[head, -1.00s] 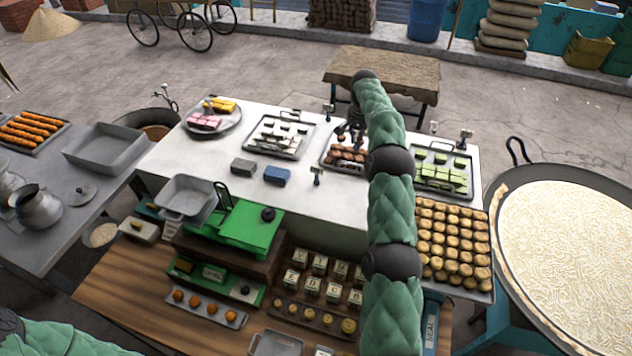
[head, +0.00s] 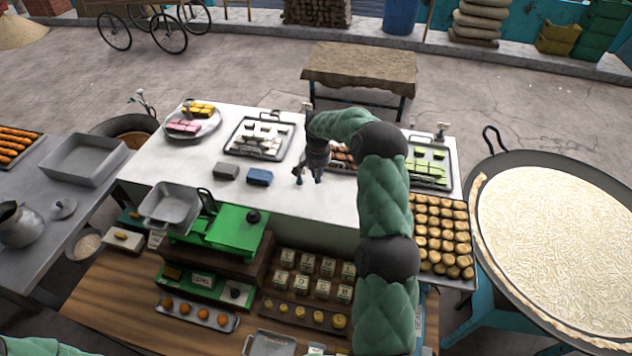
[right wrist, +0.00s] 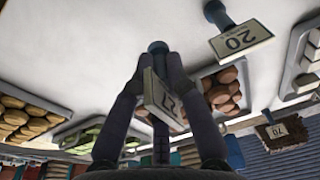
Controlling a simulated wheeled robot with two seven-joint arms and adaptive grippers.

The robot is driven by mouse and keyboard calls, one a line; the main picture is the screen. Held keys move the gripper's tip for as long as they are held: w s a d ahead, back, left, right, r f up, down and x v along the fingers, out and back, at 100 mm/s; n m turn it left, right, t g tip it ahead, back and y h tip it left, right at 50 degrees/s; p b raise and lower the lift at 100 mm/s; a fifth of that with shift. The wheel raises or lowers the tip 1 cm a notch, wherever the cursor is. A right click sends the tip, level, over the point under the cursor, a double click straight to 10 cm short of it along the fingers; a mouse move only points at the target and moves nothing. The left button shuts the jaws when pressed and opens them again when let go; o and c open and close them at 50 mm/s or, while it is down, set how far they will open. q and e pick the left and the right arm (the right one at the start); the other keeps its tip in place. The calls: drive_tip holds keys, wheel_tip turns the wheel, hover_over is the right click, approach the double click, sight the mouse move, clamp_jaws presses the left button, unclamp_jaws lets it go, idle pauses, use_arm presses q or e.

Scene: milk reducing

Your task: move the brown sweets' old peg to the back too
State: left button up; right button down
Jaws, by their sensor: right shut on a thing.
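My right gripper (head: 314,178) is low over the front part of the white counter, left of the brown sweets (head: 342,157). In the right wrist view its fingers (right wrist: 157,90) are shut on a peg with a pale price card (right wrist: 165,98), whose number looks like 27. A second peg with a card reading 20 (right wrist: 240,40) is close by on the counter; it shows as a small bluish shape (head: 298,181) in the head view. The brown sweets also show in the right wrist view (right wrist: 222,90). My arm partly hides their tray. My left gripper is out of view.
Pegs stand at the counter's back edge, one behind the white sweets (head: 308,107) and one behind the green sweets (head: 442,131). Golden sweets (head: 440,235) are at front right.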

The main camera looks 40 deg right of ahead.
drive_tip(key=shift+s+a+f, duration=0.15)
drive_tip(key=shift+a+f, duration=0.15)
drive_tip(key=shift+f, duration=0.05)
drive_tip(key=f, duration=0.2)
drive_tip(key=f+p, duration=0.1)
drive_tip(key=shift+a, duration=0.25)
drive_tip(key=shift+d+f, duration=0.1)
drive_tip(key=shift+f, duration=0.2)
drive_tip(key=shift+f, duration=0.1)
drive_tip(key=c, duration=1.2)
unclamp_jaws()
